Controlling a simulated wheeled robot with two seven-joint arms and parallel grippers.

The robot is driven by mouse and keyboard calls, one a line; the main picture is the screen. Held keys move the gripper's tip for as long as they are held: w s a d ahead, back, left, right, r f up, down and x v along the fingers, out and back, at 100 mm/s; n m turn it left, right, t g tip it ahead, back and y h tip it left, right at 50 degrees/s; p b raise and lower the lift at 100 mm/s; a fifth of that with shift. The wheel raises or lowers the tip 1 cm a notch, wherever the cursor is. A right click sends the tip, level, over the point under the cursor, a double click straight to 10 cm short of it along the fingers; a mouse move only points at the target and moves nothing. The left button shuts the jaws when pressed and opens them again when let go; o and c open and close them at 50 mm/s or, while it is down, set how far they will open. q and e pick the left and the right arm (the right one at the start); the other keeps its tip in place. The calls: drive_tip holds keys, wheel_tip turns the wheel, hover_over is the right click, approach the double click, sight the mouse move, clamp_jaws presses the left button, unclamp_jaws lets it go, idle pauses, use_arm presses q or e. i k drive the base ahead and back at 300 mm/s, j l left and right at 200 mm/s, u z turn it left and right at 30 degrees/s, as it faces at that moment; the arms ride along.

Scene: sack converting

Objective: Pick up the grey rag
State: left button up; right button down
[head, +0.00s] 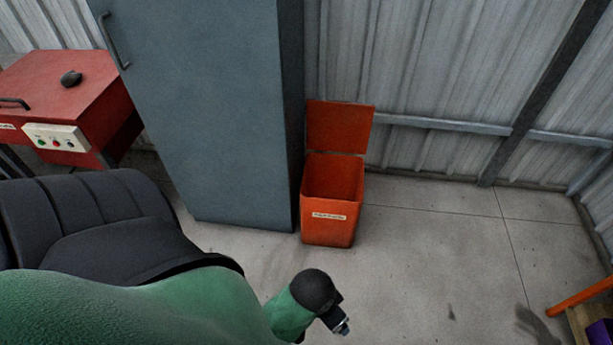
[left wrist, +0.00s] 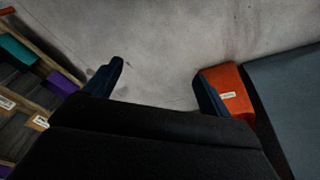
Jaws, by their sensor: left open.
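My left gripper (head: 341,325) is at the bottom middle of the head view, at the end of my green arm, over the floor and far from the rag. In the left wrist view my left gripper (left wrist: 157,70) has its two dark blue fingers spread, with only floor between them. My right gripper is in neither view.
A tall grey-blue cabinet (head: 205,110) stands between the red machine and an orange bin (head: 328,228) with its lid up. Wooden shelving (left wrist: 30,62) with coloured items also shows in the left wrist view. The floor (head: 430,255) right of the bin is clear.

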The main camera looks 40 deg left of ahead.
sight(69, 78)
drive_tip(key=u, duration=2.5)
drive_tip(key=j, duration=0.1)
